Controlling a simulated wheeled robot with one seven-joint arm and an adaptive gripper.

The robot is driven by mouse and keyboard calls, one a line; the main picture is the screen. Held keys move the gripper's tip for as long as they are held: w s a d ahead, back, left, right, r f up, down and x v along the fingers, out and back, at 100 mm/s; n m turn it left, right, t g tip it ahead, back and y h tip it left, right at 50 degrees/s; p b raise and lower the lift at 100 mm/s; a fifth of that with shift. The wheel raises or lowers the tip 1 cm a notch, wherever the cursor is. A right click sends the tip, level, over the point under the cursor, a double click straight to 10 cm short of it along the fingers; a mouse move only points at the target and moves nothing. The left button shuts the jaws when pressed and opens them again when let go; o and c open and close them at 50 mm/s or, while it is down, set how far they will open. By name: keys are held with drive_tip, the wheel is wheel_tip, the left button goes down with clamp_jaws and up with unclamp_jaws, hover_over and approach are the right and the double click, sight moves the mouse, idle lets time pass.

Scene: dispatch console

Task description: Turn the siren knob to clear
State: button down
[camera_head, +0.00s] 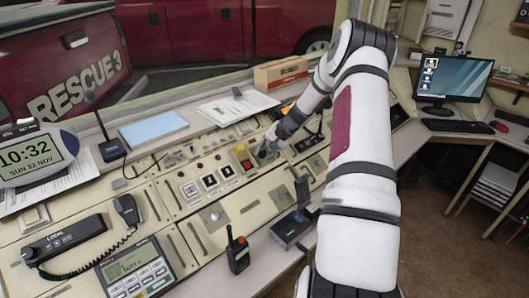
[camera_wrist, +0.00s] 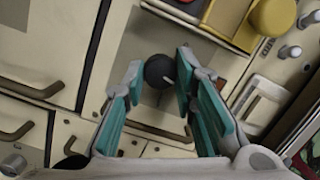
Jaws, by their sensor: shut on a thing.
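The siren knob (camera_wrist: 157,70) is a small round black knob with a white pointer mark, on a grey plate in the wrist view. The mark points toward the lower right of that view. No label around it can be read. My gripper (camera_wrist: 160,69) has its two teal-padded fingers on either side of the knob, shut on it. In the head view my gripper (camera_head: 267,150) reaches down to the middle of the console, and the knob there is hidden or too small to make out.
Small switches (camera_wrist: 290,52) lie to the right. Papers (camera_head: 238,106) and a handheld radio (camera_head: 237,250) are on the console.

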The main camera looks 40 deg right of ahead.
drive_tip(key=m, duration=0.4)
drive_tip(key=shift+s+m+t, duration=0.1)
drive_tip(key=shift+m+t, duration=0.2)
drive_tip(key=shift+t, duration=0.1)
drive_tip(key=shift+f+m+t+h, duration=0.1)
drive_tip(key=shift+m+t+h, duration=0.3)
drive_tip(key=shift+m, duration=2.2)
drive_tip(key=c, duration=1.3)
unclamp_jaws()
drive_tip(key=v, duration=1.2)
